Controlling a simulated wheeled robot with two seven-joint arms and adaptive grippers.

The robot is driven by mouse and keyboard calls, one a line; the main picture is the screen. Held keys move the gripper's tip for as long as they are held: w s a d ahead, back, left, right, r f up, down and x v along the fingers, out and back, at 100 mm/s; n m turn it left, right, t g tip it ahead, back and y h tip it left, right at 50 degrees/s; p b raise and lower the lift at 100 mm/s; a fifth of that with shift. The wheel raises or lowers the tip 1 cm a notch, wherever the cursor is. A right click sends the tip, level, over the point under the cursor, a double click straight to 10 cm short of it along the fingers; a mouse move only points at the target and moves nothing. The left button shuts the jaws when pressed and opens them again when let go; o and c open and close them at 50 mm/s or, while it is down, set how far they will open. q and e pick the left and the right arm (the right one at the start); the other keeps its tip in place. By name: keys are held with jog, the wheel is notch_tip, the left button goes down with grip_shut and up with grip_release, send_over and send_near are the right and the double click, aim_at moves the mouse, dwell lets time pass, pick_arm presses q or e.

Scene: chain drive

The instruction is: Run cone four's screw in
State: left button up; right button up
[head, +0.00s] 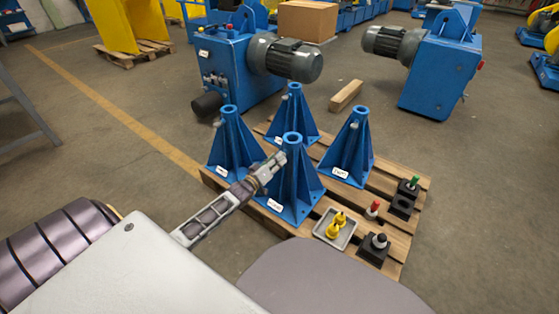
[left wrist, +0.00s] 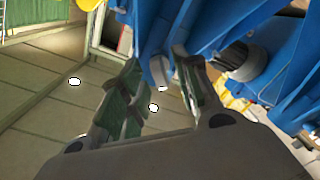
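Several blue cones stand on a wooden pallet; their small white labels are too small to read surely. My left gripper (head: 277,160) reaches the upper left side of the nearest cone (head: 297,180). In the left wrist view, my left gripper's fingers (left wrist: 160,75) stand apart, one on each side of a grey round screw end (left wrist: 158,68) that sticks out of the blue cone. A narrow gap seems to show beside it, so the fingers look open around it, not clamped. In the head view the gripper hides this screw. My right gripper is not in view.
The pallet (head: 392,247) also carries a grey tray (head: 322,232) with yellow parts, a red-topped part (head: 373,209), and black blocks, one with a green-topped part (head: 413,183). Other cones (head: 348,150) stand close behind. Blue motor units and a wooden beam (head: 345,95) lie beyond.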

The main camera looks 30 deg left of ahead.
pick_arm(q)
jog(key=shift+w+d+b, duration=0.1)
jog(key=shift+w+b, duration=0.3)
jog(key=shift+w, duration=0.7)
jog(key=shift+c, duration=0.2)
grip_shut()
